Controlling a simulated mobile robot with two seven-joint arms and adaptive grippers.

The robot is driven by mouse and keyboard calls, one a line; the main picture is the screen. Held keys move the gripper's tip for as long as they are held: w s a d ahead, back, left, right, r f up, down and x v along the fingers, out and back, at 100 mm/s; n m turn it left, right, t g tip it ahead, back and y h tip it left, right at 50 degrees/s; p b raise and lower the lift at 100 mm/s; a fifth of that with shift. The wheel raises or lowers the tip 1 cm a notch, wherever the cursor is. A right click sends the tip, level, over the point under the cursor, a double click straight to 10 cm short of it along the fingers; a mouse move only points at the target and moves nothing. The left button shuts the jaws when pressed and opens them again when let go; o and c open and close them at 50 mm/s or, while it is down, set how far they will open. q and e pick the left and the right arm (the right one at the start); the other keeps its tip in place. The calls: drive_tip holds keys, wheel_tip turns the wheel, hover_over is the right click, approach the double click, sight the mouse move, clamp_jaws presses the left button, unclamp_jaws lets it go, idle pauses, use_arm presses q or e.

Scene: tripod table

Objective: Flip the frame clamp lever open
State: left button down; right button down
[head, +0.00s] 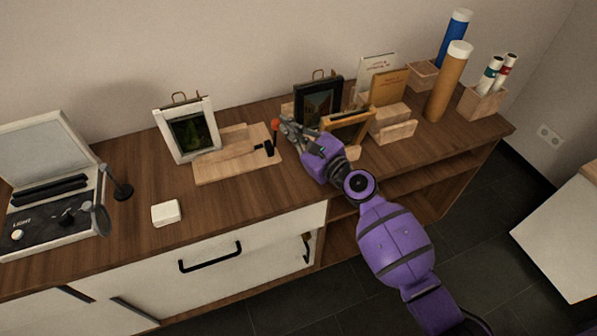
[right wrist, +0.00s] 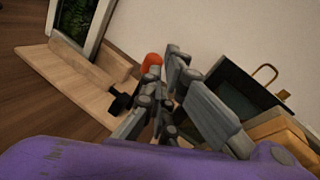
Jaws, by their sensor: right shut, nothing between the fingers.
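The frame clamp is a small black piece (head: 268,148) on the right part of a light wooden board. The orange-red tip of its lever (head: 275,124) stands up just left of my right gripper (head: 285,127). In the right wrist view the orange tip (right wrist: 152,62) shows right beside the grey fingers (right wrist: 163,88), and the black clamp body (right wrist: 120,101) sits lower left. My right gripper is shut with nothing between its fingers. The fingers hide part of the lever, and I cannot tell whether they touch it. My left gripper is not in view.
The wooden board (head: 222,172) carries a raised rail, with a white picture frame (head: 164,136) at its left. A dark frame (head: 339,91) and wooden holders (head: 393,121) stand close to my right gripper. The front of the wooden top is clear around a white box (head: 166,212).

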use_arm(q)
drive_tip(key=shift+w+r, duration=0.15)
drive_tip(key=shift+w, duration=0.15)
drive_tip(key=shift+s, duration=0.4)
